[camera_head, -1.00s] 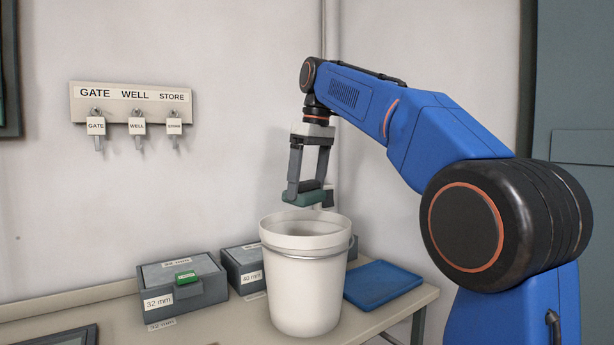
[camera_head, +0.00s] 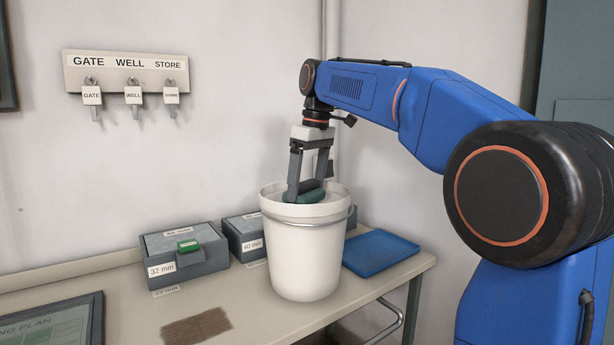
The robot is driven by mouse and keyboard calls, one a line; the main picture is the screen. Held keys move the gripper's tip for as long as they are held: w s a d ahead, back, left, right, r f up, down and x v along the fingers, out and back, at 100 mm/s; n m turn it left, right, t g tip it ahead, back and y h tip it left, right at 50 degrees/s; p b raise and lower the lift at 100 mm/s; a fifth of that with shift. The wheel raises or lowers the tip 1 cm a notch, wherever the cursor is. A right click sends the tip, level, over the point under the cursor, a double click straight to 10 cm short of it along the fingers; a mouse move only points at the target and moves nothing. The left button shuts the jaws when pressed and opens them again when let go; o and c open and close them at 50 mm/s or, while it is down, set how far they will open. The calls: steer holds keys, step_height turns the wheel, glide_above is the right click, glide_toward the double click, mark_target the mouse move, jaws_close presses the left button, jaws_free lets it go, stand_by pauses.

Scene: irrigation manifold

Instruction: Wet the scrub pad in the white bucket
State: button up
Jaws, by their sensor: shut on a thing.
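The white bucket (camera_head: 304,258) stands upright on the bench in the head view. My gripper (camera_head: 308,192) points down into its mouth, shut on the scrub pad (camera_head: 306,197), a green pad with a darker grip on top. The pad is at about rim height, inside the bucket's opening. Its lower part is hidden by the bucket's near wall. The inside of the bucket and any water are hidden from this view.
Grey boxes marked 32 mm (camera_head: 185,253) and 40 mm (camera_head: 243,240) stand left of and behind the bucket. A blue tray (camera_head: 380,253) lies to its right. A brown mat (camera_head: 197,326) lies in front on the bench (camera_head: 245,317). Keys (camera_head: 132,95) hang on the wall.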

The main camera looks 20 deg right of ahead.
step_height(320, 180, down, 10)
steer(key=shift+f, duration=0.2)
stand_by(0.8)
stand_by(0.6)
step_height(320, 180, up, 18)
glide_above(307, 183)
steer(key=shift+w, duration=0.15)
stand_by(2.0)
stand_by(2.0)
steer(key=shift+r, duration=2)
